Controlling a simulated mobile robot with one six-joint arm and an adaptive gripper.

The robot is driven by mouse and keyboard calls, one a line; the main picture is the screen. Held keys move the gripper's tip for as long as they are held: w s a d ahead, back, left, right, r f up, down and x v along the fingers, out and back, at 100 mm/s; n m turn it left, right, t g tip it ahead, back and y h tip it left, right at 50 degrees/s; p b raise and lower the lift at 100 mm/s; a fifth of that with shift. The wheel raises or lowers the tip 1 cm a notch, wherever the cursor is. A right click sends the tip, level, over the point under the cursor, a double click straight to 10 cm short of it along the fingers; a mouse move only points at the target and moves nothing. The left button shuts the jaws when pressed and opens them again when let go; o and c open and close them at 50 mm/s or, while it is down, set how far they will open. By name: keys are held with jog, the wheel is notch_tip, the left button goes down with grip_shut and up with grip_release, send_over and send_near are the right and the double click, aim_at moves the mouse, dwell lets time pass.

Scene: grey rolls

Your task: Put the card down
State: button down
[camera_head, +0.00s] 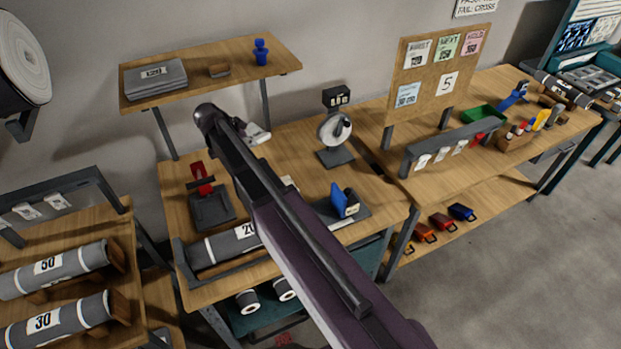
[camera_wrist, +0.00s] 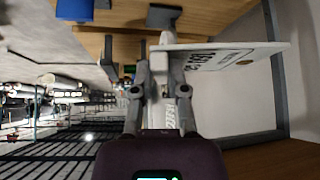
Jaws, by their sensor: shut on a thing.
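The card (camera_wrist: 222,62) is white with dark print and a round spot near one end. In the wrist view it extends right from between my gripper's fingers (camera_wrist: 160,62), which are shut on it. It shows at a slant, held in front of a pale wall-like surface. In the head view my arm crosses the middle of the picture and hides most of the gripper area. I cannot make out the card clearly there.
A pinboard (camera_head: 437,75) stands at right.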

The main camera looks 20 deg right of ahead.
jog(key=shift+a+f, duration=0.1)
jog(key=shift+f+b, duration=0.2)
jog(key=shift+b, duration=0.1)
jog(key=d+f+m+g+b, duration=0.2)
jog(key=d+f+m+b, duration=0.1)
jog(key=d+f+b, duration=1.5)
jog(key=shift+s+d+f+b, duration=0.25)
jog(key=shift+d+f+b, duration=0.15)
jog(key=shift+d, duration=1)
jog(key=b, duration=0.6)
send_over(315, 187)
jog(key=a, duration=0.2)
notch_tip(315, 187, down, 6)
jog(key=shift+f, duration=0.15)
jog(key=shift+f+b, duration=1.85)
jog(key=shift+b, duration=0.15)
